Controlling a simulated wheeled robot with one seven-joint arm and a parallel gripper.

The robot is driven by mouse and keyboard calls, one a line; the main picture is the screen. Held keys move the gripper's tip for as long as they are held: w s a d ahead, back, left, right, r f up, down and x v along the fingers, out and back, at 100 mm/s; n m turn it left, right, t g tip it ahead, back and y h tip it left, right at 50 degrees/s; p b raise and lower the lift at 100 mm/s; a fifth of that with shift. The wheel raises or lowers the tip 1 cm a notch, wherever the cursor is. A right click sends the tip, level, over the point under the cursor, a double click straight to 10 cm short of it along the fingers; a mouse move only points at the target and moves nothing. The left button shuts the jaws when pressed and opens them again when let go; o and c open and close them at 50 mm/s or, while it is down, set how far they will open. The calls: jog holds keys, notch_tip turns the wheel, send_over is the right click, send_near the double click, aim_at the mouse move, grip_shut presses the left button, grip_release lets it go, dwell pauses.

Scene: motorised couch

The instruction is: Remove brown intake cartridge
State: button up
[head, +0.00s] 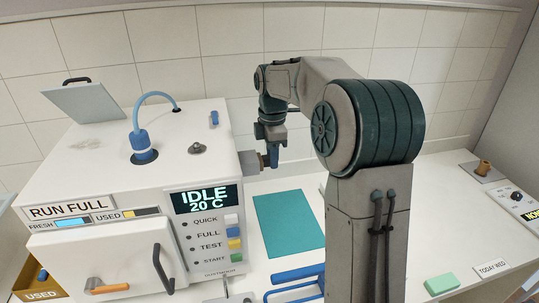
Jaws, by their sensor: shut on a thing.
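The white machine (110,180) stands at the left with its display reading IDLE 20 C. A grey housing (248,163) sticks out of its right side, with a small brownish piece, apparently the brown intake cartridge (263,160), at its outer end. My gripper (270,158) reaches down to this piece from the right and is shut on it. The fingertips are small and partly hidden, so I cannot tell how far the cartridge sits inside the housing.
A teal mat (289,224) lies on the counter below my gripper. Blue rails (293,283) stand in front of it. At the far right, another brown part (483,167) rests on a dark pad beside a small device (515,203). A green block (441,284) lies at the front right.

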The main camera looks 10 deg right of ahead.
jog(key=shift+d, duration=2.85)
jog(key=shift+r, duration=0.1)
jog(key=d+r, duration=0.3)
jog(key=r, duration=0.4)
jog(key=shift+f, duration=0.1)
